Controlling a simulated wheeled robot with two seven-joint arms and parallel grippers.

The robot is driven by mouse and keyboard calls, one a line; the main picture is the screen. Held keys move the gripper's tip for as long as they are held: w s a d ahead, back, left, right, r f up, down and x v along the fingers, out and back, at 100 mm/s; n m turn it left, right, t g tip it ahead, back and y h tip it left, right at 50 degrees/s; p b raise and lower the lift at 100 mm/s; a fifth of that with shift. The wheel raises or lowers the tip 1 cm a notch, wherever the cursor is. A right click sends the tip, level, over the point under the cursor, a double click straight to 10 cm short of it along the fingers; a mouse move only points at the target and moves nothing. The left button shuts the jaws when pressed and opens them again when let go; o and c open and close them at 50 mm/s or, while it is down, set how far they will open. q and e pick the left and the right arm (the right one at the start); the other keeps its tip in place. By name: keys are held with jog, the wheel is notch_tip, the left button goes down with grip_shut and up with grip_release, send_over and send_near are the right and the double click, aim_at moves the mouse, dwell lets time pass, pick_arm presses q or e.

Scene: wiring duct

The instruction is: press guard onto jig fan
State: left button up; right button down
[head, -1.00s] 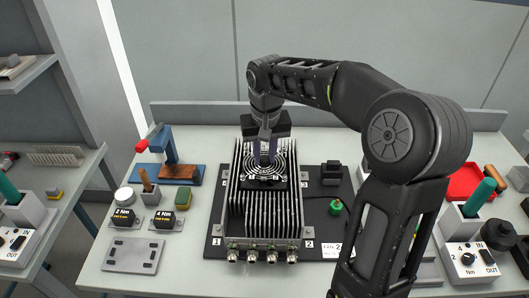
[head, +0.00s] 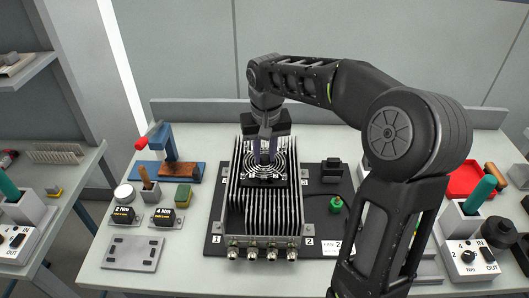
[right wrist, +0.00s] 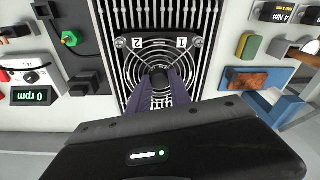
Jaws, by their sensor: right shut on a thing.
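The wire guard (right wrist: 148,68), a set of concentric rings, lies over the dark square fan (right wrist: 188,40) on the finned heatsink. In the head view the guard (head: 265,168) sits in the middle of the fins. My right gripper (head: 265,158) reaches down from above and is shut on the guard's centre. The right wrist view shows its fingers (right wrist: 161,82) meeting at the hub. Screws and the marks 1 and 2 show at two fan corners. I cannot tell whether the guard is fully seated. My left gripper is not in view.
The heatsink (head: 236,210) stands on a black mat (head: 325,235) with connectors at its front. A green-knobbed part (head: 336,204) and a black block (head: 331,170) are to the right. A blue-and-red press (head: 165,150) is to the left. A grey plate (head: 133,253) lies front left.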

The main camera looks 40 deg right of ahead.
aim_at(265, 159)
jog(key=shift+f+b, duration=0.8)
jog(key=shift+f, duration=0.25)
dwell(0.5)
jog(key=c, duration=1.1)
grip_release()
jog(key=shift+r, duration=0.15)
jog(key=r, duration=0.7)
jog(key=shift+s+a+r+b, duration=0.25)
jog(key=shift+s+b, duration=0.15)
